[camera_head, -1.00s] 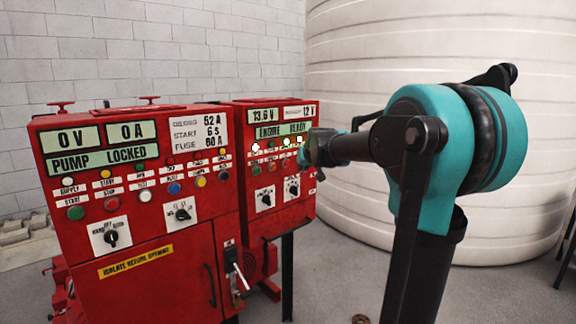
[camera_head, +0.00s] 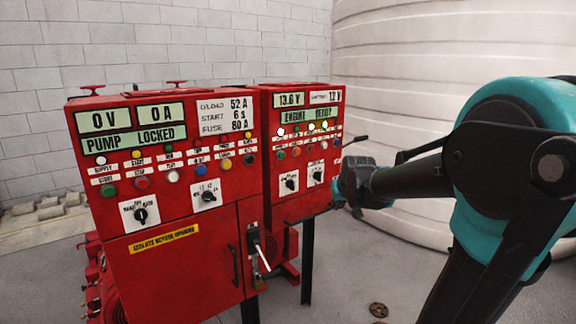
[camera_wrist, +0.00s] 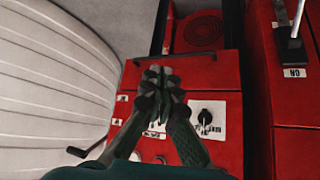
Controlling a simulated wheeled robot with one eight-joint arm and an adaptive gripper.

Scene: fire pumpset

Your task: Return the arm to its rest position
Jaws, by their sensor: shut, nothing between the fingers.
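My arm reaches in from the right in the head view. My gripper (camera_head: 348,188) is small and dark there, beside the right edge of the smaller red cabinet (camera_head: 290,205), and its fingers are hard to make out. In the wrist view my gripper (camera_wrist: 160,78) has its fingers together with nothing between them. Behind them is the red cabinet face with a black rotary knob (camera_wrist: 205,117) on a white plate. I cannot tell whether the fingers touch the cabinet.
The larger red pump cabinet (camera_head: 190,258) stands left, with a lever switch (camera_head: 257,250) on its front. A large pale ribbed tank (camera_head: 420,90) curves behind my arm. A thin black lever (camera_head: 354,139) sticks out at the smaller cabinet's right. Grey floor is open in front.

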